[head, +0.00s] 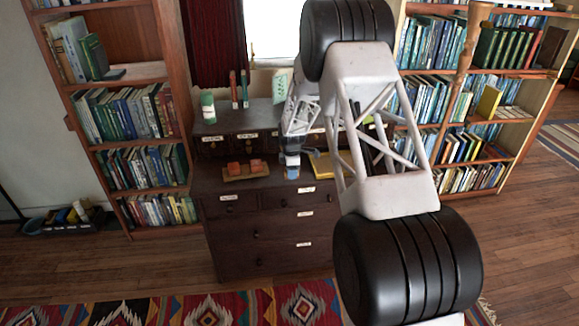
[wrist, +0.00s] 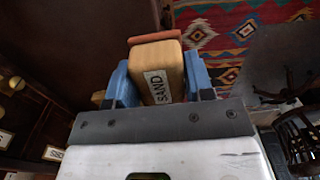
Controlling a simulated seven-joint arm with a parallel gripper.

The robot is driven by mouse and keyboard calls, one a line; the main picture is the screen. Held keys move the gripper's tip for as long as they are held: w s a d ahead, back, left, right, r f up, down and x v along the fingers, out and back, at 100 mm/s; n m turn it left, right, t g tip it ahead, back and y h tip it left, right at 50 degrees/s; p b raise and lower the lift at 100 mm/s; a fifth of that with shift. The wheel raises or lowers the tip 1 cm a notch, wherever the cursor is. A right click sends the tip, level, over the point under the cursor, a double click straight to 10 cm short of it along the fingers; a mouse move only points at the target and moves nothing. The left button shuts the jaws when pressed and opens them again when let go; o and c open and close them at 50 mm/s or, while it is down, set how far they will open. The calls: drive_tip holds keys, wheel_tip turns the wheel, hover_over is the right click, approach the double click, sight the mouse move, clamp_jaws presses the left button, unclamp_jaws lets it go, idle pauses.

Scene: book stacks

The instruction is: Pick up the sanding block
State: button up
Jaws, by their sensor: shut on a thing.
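The sanding block (wrist: 157,68) is a tan wooden block with a reddish layer along its far edge and a white label reading "SAND". In the wrist view it sits between the two blue fingers of my gripper (wrist: 159,78), which are shut on its sides. In the head view my gripper (head: 291,162) is small and points down over the dark dresser (head: 270,240), near its front edge. The block is too small to make out clearly there. I cannot tell from the head view how far the block is above the dresser top.
A wooden tray (head: 232,179) with red blocks (head: 245,168) lies left of my gripper. A yellow tray (head: 321,166) lies to its right, partly behind my arm. A green-and-white bottle (head: 208,107) stands at the dresser's back left. Bookcases (head: 125,145) flank the dresser.

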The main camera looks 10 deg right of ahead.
drive_tip(key=shift+s+d+r, duration=0.1)
drive_tip(key=shift+s+r, duration=0.05)
drive_tip(key=shift+s, duration=1.3)
drive_tip(key=shift+s+r, duration=0.15)
drive_tip(key=shift+s, duration=1.3)
drive_tip(key=o, duration=0.5)
drive_tip(key=c, duration=0.3)
drive_tip(key=w+a+r, duration=0.2)
drive_tip(key=w+a, duration=0.3)
drive_tip(key=w+a+r, duration=0.3)
drive_tip(key=w+a, duration=0.3)
drive_tip(key=w+a+r, duration=0.2)
drive_tip(key=w+a, duration=0.3)
drive_tip(key=a, duration=0.1)
drive_tip(key=shift+w+a+r, duration=0.15)
drive_tip(key=shift+w+r, duration=0.05)
drive_tip(key=shift+r, duration=0.2)
drive_tip(key=shift+c, duration=0.2)
